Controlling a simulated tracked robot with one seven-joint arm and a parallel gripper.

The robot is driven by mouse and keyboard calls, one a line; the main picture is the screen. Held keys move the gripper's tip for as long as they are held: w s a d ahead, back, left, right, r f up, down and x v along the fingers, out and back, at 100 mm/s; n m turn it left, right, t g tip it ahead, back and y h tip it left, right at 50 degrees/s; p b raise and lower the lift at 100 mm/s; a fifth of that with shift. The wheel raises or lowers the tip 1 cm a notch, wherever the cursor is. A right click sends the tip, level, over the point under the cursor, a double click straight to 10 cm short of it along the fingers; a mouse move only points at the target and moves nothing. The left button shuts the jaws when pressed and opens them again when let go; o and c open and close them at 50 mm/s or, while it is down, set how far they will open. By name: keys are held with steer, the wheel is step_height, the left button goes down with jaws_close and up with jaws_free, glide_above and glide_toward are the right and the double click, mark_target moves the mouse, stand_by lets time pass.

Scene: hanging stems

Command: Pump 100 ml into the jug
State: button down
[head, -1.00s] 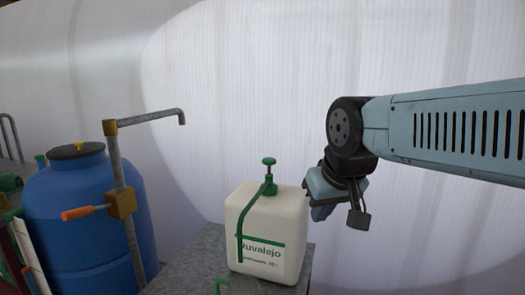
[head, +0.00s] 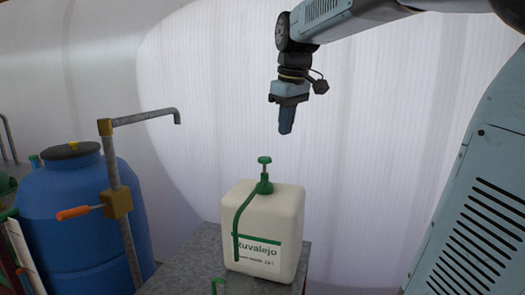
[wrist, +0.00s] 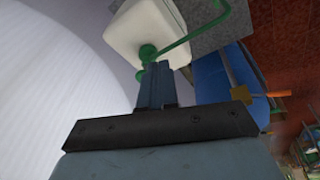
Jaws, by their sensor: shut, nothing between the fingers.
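A white canister (head: 271,225) with a printed label stands upright on a grey bench. A green pump (head: 264,178) with a round knob rises from its top, and a green spout tube (head: 238,232) runs down its front left. My gripper (head: 285,131) is shut and empty. It points down above the pump knob, apart from it, slightly to its right in the head view. In the wrist view my shut fingers (wrist: 156,68) point toward the green pump knob (wrist: 147,53) and the canister (wrist: 150,28). I cannot make out the jug in any view.
A grey bench top (head: 195,262) has bare room left of the canister. A small green piece (head: 217,284) shows at its front. A blue barrel (head: 75,210) stands left, with a grey pipe (head: 125,200) carrying an orange-handled tap beside it. A pale translucent wall is behind.

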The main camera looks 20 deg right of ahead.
mark_target(265, 159)
steer(key=w+r+n+g, duration=0.2)
steer(key=w+n, duration=0.3)
steer(key=w, duration=1.1)
steer(key=shift+a+r, duration=0.2)
steer(key=shift+a, duration=0.1)
step_height(265, 159, down, 14)
steer(key=shift+w+r, duration=0.1)
steer(key=shift+f, duration=1.9)
steer(key=shift+g, duration=0.3)
step_height(265, 159, up, 14)
steer(key=shift+r, duration=0.25)
